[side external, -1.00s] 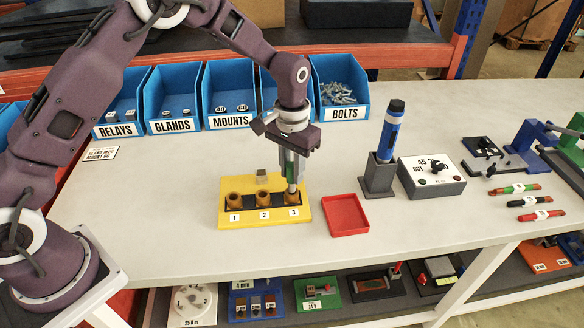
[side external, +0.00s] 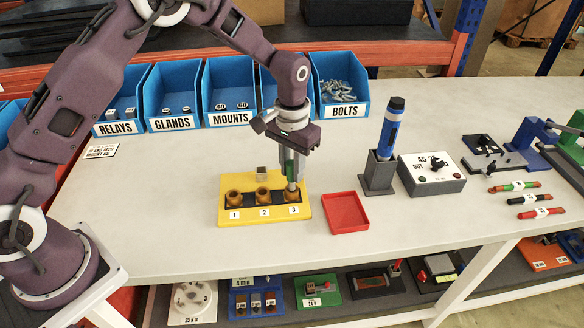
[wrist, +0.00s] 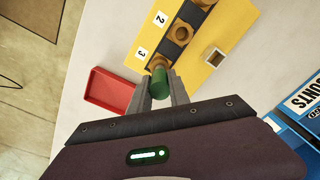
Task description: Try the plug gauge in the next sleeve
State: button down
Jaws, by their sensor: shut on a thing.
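The plug gauge (wrist: 159,84), with a green handle, is held upright between the fingers of my gripper (side external: 291,172). Its grey lower end shows just above or in the mouth of sleeve 3 (side external: 292,197); I cannot tell how deep it sits. The brass sleeves stand in a yellow block (side external: 264,217). Sleeve 1 (side external: 234,199) and sleeve 2 (side external: 263,196) are empty on top. In the wrist view the gauge hides part of sleeve 3 (wrist: 161,64).
A square grey holder (side external: 262,174) sits at the block's back. An empty red tray (side external: 346,230) lies right of it. A blue tool (side external: 390,130) in a stand and a meter box (side external: 432,176) are further right. Blue bins (side external: 229,95) line the back.

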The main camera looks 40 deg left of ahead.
aim_at(292, 163)
jog(key=shift+r, duration=1.55)
